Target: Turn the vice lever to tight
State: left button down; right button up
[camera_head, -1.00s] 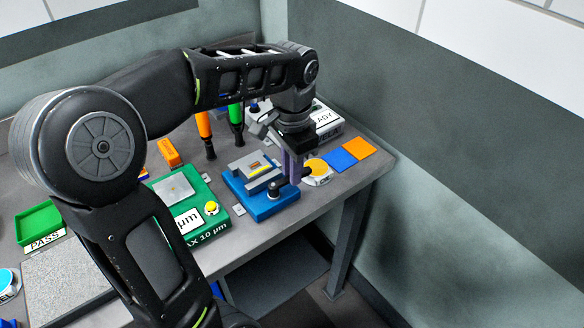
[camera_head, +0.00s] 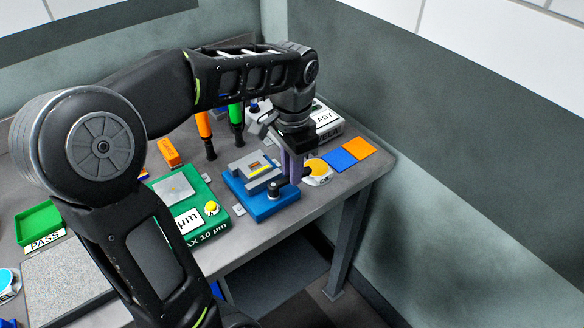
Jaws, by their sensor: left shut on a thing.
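The vice (camera_head: 257,190) has a blue base with grey jaws holding a small piece with a yellow strip. It stands near the front edge of the table. A dark round pivot (camera_head: 274,188) sits on its front right corner. My left gripper (camera_head: 294,178) points down just right of the jaws, with its fingers shut on the vice lever. The lever itself is mostly hidden by the fingers, so its exact angle is hard to tell. My right gripper is not in view.
A green gauge block (camera_head: 180,189) stands left of the vice. Orange and green-handled tools stand behind. A green tray (camera_head: 39,221) is far left.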

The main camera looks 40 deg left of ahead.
pick_arm(q)
jog(key=shift+a, duration=0.1)
jog(key=shift+w+a+n, duration=0.15)
jog(key=shift+n, duration=0.45)
jog(key=c, duration=1.3)
grip_release()
jog(key=shift+c, duration=0.2)
jog(key=shift+r, duration=0.55)
notch_tip(320, 180, up, 6)
jog(key=shift+f+p, duration=0.1)
jog(key=shift+p, duration=0.5)
jog(key=shift+r, duration=0.5)
